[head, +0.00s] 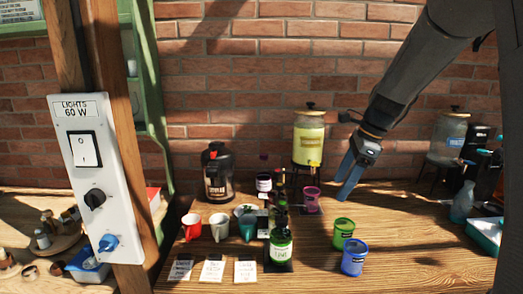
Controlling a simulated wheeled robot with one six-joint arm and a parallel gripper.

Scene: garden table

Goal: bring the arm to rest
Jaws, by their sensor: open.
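My arm reaches in from the top right in the head view. My gripper (350,182) has blue fingers and hangs above the wooden table (390,225), pointing down. It is open and nothing shows between its fingers. It is just right of the pink cup (311,198) in the picture. I cannot tell how high the fingertips are above the table.
A drink dispenser (309,138) stands behind, left of the gripper. Green (343,232) and blue (354,257) cups stand in front. A green bottle (281,245) and several mugs are left. A second dispenser (449,136) and spray bottle (463,203) stand right. A switch panel (90,170) is nearest left.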

